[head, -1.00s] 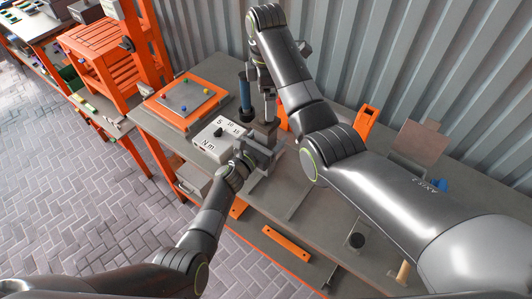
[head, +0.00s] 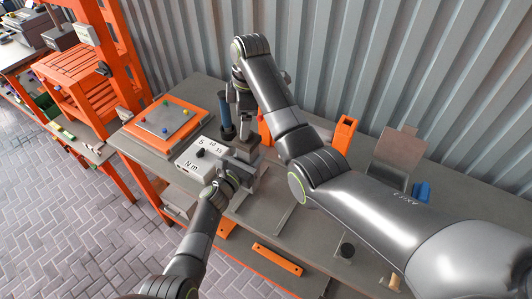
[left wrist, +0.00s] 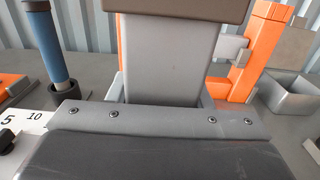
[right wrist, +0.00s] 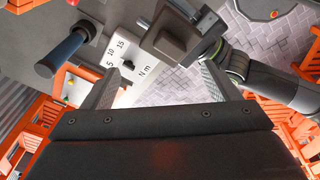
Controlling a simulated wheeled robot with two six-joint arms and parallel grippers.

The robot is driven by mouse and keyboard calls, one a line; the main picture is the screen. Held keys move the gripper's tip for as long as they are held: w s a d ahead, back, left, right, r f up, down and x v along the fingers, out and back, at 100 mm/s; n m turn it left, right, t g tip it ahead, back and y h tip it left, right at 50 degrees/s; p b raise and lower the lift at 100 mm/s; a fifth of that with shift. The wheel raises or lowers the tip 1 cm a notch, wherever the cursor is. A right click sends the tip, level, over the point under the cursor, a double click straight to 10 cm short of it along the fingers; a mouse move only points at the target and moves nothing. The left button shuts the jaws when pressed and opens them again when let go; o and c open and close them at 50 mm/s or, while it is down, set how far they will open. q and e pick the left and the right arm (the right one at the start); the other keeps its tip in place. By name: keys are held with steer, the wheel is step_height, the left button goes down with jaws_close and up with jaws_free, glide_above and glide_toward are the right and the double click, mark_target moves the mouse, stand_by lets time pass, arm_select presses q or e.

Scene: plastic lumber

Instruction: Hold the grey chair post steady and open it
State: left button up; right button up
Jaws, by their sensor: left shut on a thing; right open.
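The grey chair post (head: 246,146) stands on the bench. My left gripper (head: 240,176) is shut on it from the near side. In the left wrist view the post (left wrist: 168,55) rises upright between the fingers, with a dark brown block (left wrist: 175,10) at its top. My right gripper (head: 243,112) is above the post, pointing down, and is open. In the right wrist view its two fingers (right wrist: 160,90) are apart, and the brown block (right wrist: 172,42) lies beyond them, not between them. The post's lower part is largely hidden.
A white box with a dial (head: 198,158) stands left of the post. A blue-handled tool (head: 225,112) stands upright in a dark cup close by. An orange-framed board (head: 166,122) lies further left. An orange bracket (head: 344,134) and a grey tray (head: 388,176) are to the right.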

mark_target(250, 138)
steer(key=m+y, duration=0.1)
steer(key=w+f+t+y, duration=0.1)
steer(key=f+m+y, duration=0.1)
steer(key=shift+w+a+f+m+t, duration=0.15)
steer(key=shift+a+f+m+t, duration=0.1)
steer(key=shift+m+t, duration=0.05)
steer(key=shift+w+f+m+t+y, duration=0.2)
steer(key=shift+m+t+y, duration=0.3)
steer(key=shift+m+y, duration=0.45)
steer(key=shift+w+d+m+t+y, duration=0.15)
steer(key=shift+d+m+t+y, duration=0.1)
steer(key=shift+m+t+y, duration=0.5)
steer(key=shift+s+d+f+m+t+y, duration=0.1)
steer(key=shift+s+d+m+t+y, duration=0.3)
steer(key=shift+d+m+y, duration=0.2)
steer(key=shift+s+d+m+t+y, duration=0.3)
steer(key=shift+d+m+t+y, duration=0.15)
steer(key=shift+d, duration=0.2)
steer(key=s+d+f+t+y, duration=0.1)
steer(key=s+d+t+y, duration=0.1)
steer(key=s+d, duration=0.45)
steer(key=x, duration=1.2)
steer(key=shift+s+a, duration=0.15)
steer(key=shift+s, duration=0.15)
steer(key=shift+c, duration=0.4)
